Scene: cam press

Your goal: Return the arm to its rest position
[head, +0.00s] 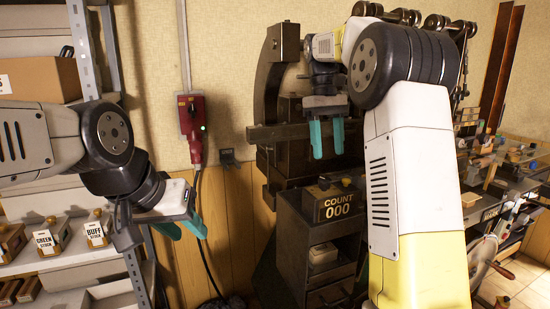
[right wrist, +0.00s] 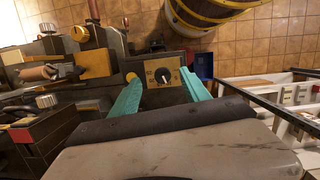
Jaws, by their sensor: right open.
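My right arm rises large on the right of the head view and bends over at the top. Its gripper (head: 327,140) hangs in front of the dark press (head: 283,110), teal fingers pointing down, apart and empty. In the right wrist view the same gripper (right wrist: 160,92) has its fingers wide apart, with a yellow panel with a black dial (right wrist: 162,72) visible beyond the gap. My left gripper (head: 183,228) is at the lower left, beside the shelf. Its teal fingers are apart with nothing seen between them.
A dark drawer cabinet (head: 318,262) with a "COUNT 000" display (head: 340,207) stands below my right gripper. A red switch box (head: 192,118) is on the wall. A shelf rack (head: 85,50) stands left. A cluttered workbench (head: 500,170) is at right. A yellow-banded barrel (right wrist: 205,14) shows in the wrist view.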

